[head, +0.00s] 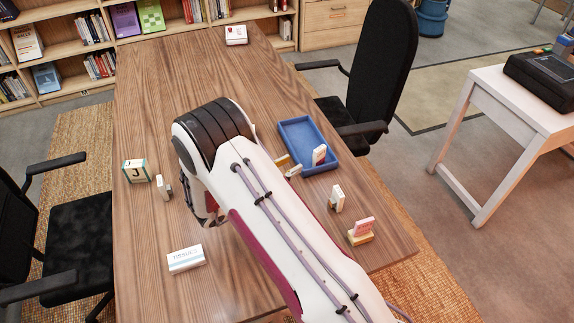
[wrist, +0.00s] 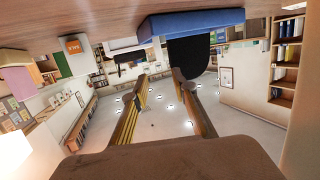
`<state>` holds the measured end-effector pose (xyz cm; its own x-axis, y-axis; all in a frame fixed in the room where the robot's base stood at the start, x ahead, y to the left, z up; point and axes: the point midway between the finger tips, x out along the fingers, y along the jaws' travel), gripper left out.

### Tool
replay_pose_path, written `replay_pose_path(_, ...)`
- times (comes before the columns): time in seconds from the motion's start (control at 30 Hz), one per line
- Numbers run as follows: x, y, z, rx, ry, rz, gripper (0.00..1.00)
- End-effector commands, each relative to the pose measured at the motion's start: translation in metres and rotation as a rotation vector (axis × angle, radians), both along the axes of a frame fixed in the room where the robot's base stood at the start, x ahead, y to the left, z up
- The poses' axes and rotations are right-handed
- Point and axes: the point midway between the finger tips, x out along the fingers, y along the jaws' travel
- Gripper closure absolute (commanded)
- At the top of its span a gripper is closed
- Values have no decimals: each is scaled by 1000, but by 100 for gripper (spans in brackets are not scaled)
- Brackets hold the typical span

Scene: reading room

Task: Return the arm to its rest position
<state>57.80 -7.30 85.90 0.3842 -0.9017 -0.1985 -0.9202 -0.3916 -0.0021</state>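My arm reaches over the wooden table (head: 150,80) from the lower right, its wrist bent downward near the table's middle. My gripper (head: 208,215) shows only in part below the wrist, to the left of the arm. In the wrist view, the two fingers of my gripper (wrist: 160,76) stand apart with nothing between them, so it is open and empty. That view is upside down, with the tabletop (wrist: 70,14) along its top edge and the room beyond the fingers. The arm hides part of the table.
A blue tray (head: 291,127) with small boxes in and by it lies right of the arm. More small boxes (head: 337,198) stand nearer. A tissue box (head: 186,259) and a J-marked box (head: 136,170) lie left. Black chairs (head: 388,60) flank the table. Its far part is mostly clear.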

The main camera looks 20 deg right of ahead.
Motion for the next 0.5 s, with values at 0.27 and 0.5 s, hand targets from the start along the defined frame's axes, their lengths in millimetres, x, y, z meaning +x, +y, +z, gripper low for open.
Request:
replay_pose_path(0.27, 0, 0, 0, 1, -1, 0, 73)
replay_pose_path(0.5, 5, -5, 6, 48, 2, 6, 73)
